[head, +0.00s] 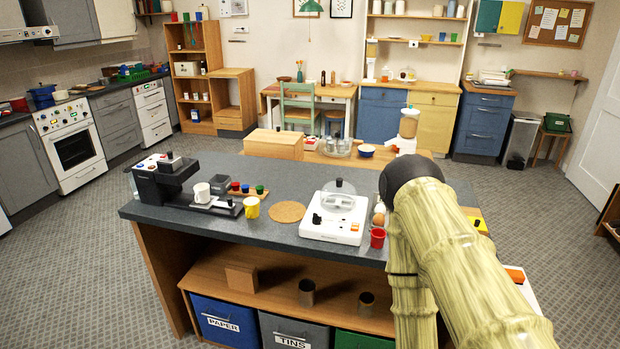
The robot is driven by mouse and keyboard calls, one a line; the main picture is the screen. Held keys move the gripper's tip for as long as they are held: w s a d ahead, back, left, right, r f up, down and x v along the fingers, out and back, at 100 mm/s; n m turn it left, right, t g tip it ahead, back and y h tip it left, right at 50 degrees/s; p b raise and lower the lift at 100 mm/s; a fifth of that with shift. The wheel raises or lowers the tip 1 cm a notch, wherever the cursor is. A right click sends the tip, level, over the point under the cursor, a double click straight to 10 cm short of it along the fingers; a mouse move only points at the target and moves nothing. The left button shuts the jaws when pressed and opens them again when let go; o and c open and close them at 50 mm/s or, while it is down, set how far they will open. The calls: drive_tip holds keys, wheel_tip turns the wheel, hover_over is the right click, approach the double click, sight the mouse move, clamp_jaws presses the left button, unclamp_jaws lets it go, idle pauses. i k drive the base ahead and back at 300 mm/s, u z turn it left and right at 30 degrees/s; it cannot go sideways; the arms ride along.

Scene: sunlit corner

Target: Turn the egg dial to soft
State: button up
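A white egg cooker (318,231) with a clear domed lid and dark lid knob stands near the front edge of the grey counter. A small black knob, perhaps the egg dial (317,218), shows on its left side. Its markings are too small to read, so I cannot tell its setting. A brown egg (379,220) stands just right of the cooker, behind a red cup (377,238). My arm rises at the right of the view, bends, and drops in front of the counter's right part. My gripper is not visible.
A black coffee machine (160,180), white mug (202,192), yellow mug (252,208) and round cork mat (287,212) are left of the cooker. My arm hides the counter's right part.

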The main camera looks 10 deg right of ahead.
sight(316, 220)
drive_tip(key=z, duration=1.65)
drive_tip(key=i, duration=0.7)
drive_tip(key=u, duration=2.6)
